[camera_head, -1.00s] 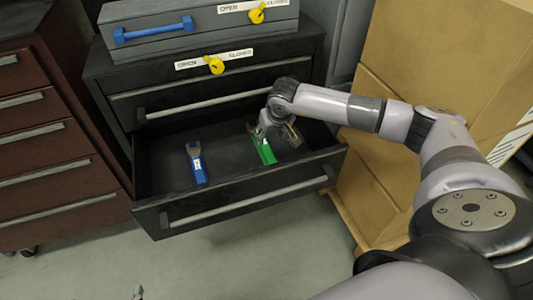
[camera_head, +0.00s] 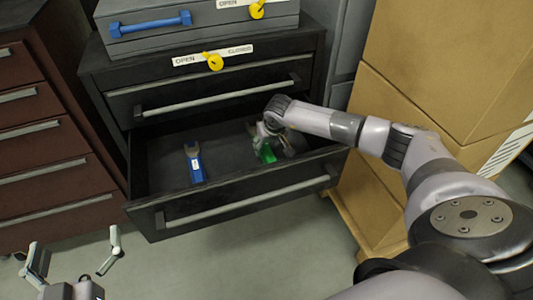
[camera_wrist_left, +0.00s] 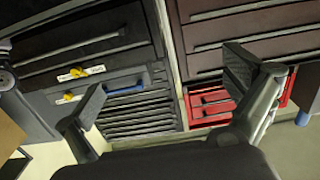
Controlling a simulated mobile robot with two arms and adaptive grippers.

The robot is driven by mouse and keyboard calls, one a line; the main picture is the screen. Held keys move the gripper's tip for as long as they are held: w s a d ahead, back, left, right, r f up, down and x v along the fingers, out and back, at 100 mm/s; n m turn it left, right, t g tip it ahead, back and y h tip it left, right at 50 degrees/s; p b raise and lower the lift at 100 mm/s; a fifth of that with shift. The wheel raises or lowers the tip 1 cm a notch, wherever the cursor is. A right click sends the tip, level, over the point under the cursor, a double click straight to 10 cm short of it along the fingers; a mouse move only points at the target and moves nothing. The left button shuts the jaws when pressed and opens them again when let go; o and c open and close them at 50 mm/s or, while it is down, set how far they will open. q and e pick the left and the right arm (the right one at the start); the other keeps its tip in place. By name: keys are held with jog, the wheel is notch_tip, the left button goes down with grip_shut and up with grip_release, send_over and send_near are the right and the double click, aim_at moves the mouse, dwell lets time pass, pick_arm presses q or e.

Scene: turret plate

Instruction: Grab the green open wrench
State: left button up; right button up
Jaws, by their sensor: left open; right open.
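The green open wrench (camera_head: 267,153) lies in the open black drawer, right of the middle, in the head view. My right gripper (camera_head: 273,145) is right over it and hides much of it, including its far end. The right jaws are open; I cannot tell whether they touch the wrench. My left gripper (camera_head: 75,255) is open and empty at the lower left, in front of the cabinets and well away from the wrench. Its open fingers also show in the left wrist view (camera_wrist_left: 165,88).
A blue wrench (camera_head: 195,165) lies in the same drawer (camera_head: 245,208), to the left. The drawer walls stand close around my right gripper. Cardboard boxes (camera_head: 440,70) stand close at right. A dark red cabinet (camera_head: 45,150) is at left. The floor in front is clear.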

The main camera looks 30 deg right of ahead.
jog(key=shift+x, duration=0.85)
pick_arm(q)
jog(key=r, duration=0.1)
jog(key=r+t, duration=0.1)
jog(key=r, duration=0.1)
jog(key=shift+d+t+h, duration=0.25)
jog(key=shift+t+h, duration=0.05)
pick_arm(e)
jog(key=shift+c, duration=0.5)
grip_shut()
